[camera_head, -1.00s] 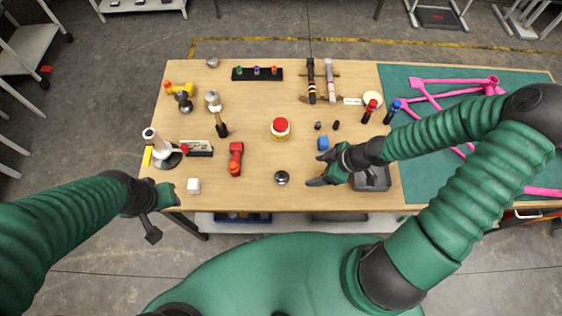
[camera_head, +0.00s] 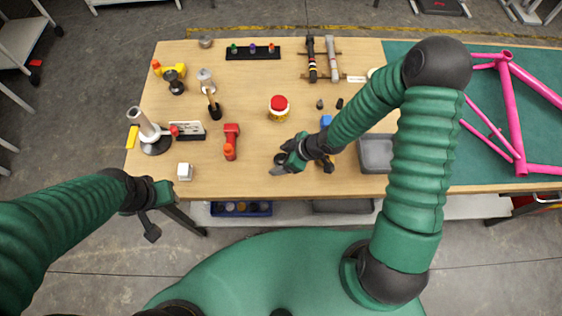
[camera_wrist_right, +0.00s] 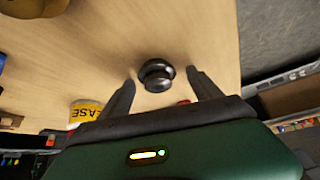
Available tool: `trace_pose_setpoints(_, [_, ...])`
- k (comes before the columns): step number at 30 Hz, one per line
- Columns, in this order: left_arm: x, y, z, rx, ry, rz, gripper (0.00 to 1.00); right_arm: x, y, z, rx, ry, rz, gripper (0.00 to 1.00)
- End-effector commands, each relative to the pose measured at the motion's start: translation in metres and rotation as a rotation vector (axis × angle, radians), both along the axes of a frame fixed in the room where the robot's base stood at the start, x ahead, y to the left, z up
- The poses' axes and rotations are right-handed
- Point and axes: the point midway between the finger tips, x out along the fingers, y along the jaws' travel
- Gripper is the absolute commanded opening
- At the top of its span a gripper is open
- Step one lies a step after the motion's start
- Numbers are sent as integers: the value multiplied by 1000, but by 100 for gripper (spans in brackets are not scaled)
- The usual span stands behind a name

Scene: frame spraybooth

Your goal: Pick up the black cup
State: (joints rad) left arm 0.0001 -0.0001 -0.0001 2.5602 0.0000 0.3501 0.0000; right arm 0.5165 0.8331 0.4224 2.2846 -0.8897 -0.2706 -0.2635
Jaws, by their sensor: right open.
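The black cup (camera_wrist_right: 157,74) is small, round and dark, and stands on the wooden table. In the right wrist view it shows between the tips of my right gripper (camera_wrist_right: 162,80), with bare wood on both sides of it. In the head view the cup (camera_head: 280,158) is partly hidden by my right gripper (camera_head: 279,161), which is near the table's front edge. The right gripper is open and empty. My left gripper (camera_head: 157,212) hangs at the table's front left corner, away from the cup; its opening is unclear.
A jar with a red lid (camera_head: 279,103) stands behind the cup. A red tool (camera_head: 231,142) lies to its left, and a grey tray (camera_head: 378,154) is to its right. Bare wood surrounds the cup.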

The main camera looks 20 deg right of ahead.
Motion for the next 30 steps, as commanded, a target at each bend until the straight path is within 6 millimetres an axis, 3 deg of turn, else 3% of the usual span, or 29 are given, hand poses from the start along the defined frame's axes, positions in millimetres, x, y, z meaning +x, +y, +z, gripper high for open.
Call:
trace_pose_setpoints(6, [0,0,0,0,0,0,36,1,0,-1,0,0,-1,73])
trace_pose_setpoints(21, [0,0,0,0,0,0,36,0,0,-1,0,1,-1,9])
trace_pose_setpoints(30, [0,0,4,0,0,0,36,1,0,7,1,-1,-1,7])
